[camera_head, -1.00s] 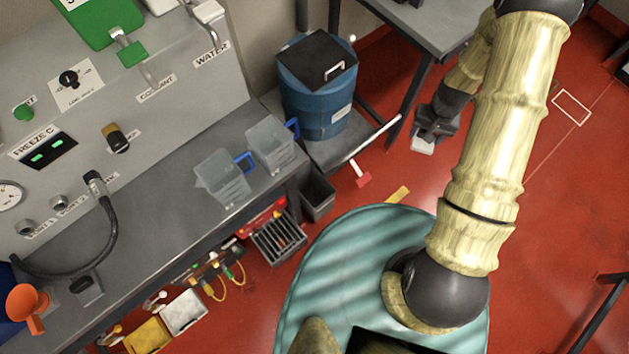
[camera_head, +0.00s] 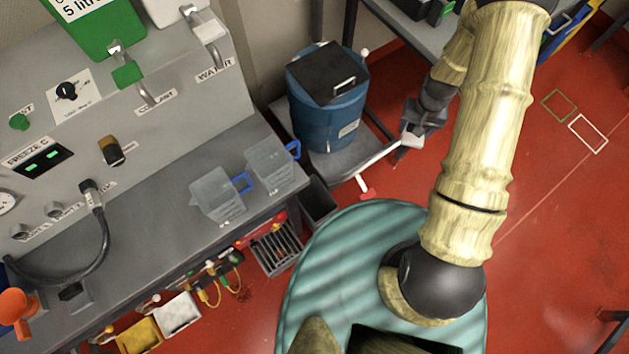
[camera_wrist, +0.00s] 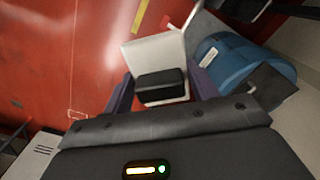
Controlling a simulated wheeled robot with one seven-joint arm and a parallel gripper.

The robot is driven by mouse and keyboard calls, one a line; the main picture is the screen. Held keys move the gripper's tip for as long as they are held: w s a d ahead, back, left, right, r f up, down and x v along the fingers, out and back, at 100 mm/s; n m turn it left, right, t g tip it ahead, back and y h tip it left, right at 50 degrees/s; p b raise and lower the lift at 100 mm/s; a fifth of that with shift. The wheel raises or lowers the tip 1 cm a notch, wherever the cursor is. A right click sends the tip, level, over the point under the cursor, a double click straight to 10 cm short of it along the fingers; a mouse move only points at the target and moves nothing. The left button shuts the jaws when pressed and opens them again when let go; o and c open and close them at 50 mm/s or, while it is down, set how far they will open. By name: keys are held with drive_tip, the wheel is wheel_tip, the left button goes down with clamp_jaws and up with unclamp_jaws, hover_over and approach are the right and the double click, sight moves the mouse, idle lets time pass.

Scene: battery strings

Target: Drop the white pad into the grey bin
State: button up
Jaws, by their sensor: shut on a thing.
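My gripper (camera_head: 413,136) is shut on the white pad (camera_head: 409,140) and holds it above the red floor, right of the blue drum. In the wrist view the white pad (camera_wrist: 150,53) with a black block on it sits between the fingers of my gripper (camera_wrist: 162,85). A small dark grey open bin (camera_head: 318,206) stands at the end of the bench, left of and nearer than the pad, with a gap between them. I take it for the grey bin; it is not clearly seen in the wrist view.
The blue drum (camera_head: 330,122) with a black lid stands on a grey low trolley (camera_head: 362,160). A slatted grey crate (camera_head: 277,250) is beside the bin. Clear jugs with blue handles (camera_head: 218,197) stand on the bench (camera_head: 165,225). Open red floor lies to the right.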

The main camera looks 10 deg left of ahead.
drive_tip(key=shift+a+f+b, duration=0.15)
drive_tip(key=shift+f+b, duration=0.15)
drive_tip(key=s+a+f+n+b, duration=0.3)
drive_tip(key=a+f+n+b, duration=0.15)
drive_tip(key=f+b, duration=0.6)
drive_tip(key=s+a+f+n+b, duration=0.3)
drive_tip(key=s+a+f+b, duration=0.15)
drive_tip(key=f+b, duration=0.55)
drive_tip(key=s+a+f+n+b, duration=0.3)
drive_tip(key=a+f+n+b, duration=0.15)
drive_tip(key=f+b, duration=0.55)
drive_tip(key=w+a+f+m+b, duration=0.1)
drive_tip(key=a+f+m+b, duration=0.3)
drive_tip(key=a+f+b, duration=0.2)
drive_tip(key=w+a+f+m+b, duration=0.2)
drive_tip(key=a+f+m+b, duration=0.2)
drive_tip(key=f+b, duration=0.6)
drive_tip(key=shift+a+f+b, duration=0.3)
drive_tip(key=shift+a+f, duration=0.3)
drive_tip(key=shift+a, duration=0.35)
drive_tip(key=shift+w, duration=0.1)
